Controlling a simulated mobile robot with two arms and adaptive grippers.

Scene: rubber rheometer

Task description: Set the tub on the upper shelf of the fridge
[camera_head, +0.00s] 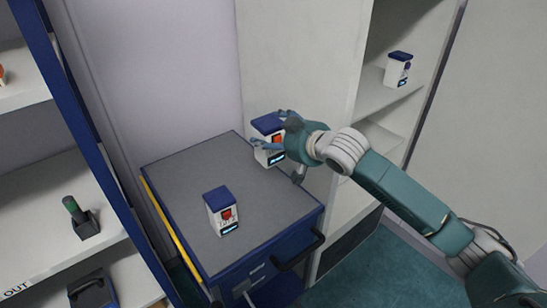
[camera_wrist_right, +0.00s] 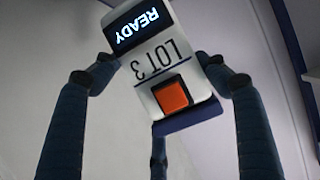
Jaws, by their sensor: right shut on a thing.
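My right gripper (camera_head: 274,138) is shut on a white tub (camera_head: 265,157) with a blue lid, at the far right corner of the grey-topped cart. In the right wrist view the fingers (camera_wrist_right: 156,72) close around this tub (camera_wrist_right: 190,75), which shows "LOT 3", a lit "READY" display and an orange-red square. I cannot tell whether its base touches the cart top. The open fridge-like cabinet (camera_head: 300,60) stands to the right, with an upper shelf (camera_head: 375,98) and a lower shelf (camera_head: 380,138). My left gripper is out of view.
A similar tub (camera_head: 222,213) stands on the cart (camera_head: 180,170), nearer its front. Another tub (camera_head: 398,71) stands on the cabinet's upper shelf, with bare shelf to its left. A blue-framed rack (camera_head: 75,95) at left holds a green-topped device (camera_head: 80,218).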

